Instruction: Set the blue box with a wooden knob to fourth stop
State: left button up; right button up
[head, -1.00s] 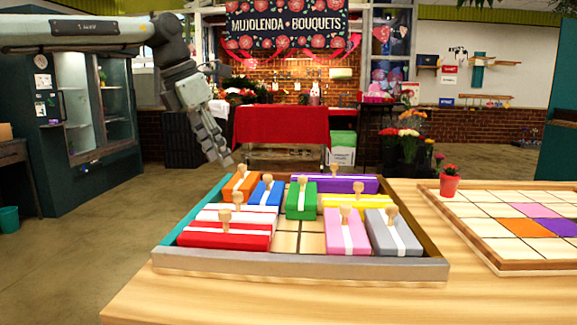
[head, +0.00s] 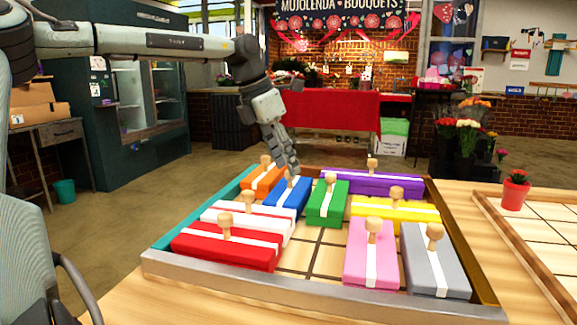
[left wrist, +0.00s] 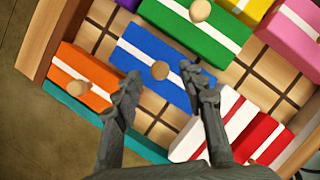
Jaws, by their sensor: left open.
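The blue box (head: 287,197) has a white stripe and a wooden knob and lies in the tray between the orange box (head: 262,179) and the green box (head: 327,204). In the left wrist view the blue box (left wrist: 138,45) lies ahead of my gripper, with its round knob (left wrist: 160,70) between the fingertips. My left gripper (head: 290,167) is just above the blue box in the head view. In the left wrist view my left gripper (left wrist: 163,83) is open, its fingers on either side of the knob and apart from it. My right gripper is not seen.
The tray (head: 300,292) also holds white (head: 246,224), red (head: 226,246), pink (head: 371,255), grey (head: 435,262), yellow (head: 396,209) and purple (head: 372,184) boxes. Bare tray floor (head: 326,261) shows in the middle. A second board (head: 545,222) with a red flowerpot (head: 515,191) lies to the right.

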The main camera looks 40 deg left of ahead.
pick_arm(q)
jog(key=shift+x, duration=0.9)
jog(key=shift+w, duration=0.1)
jog(key=shift+c, duration=0.6)
grip_shut()
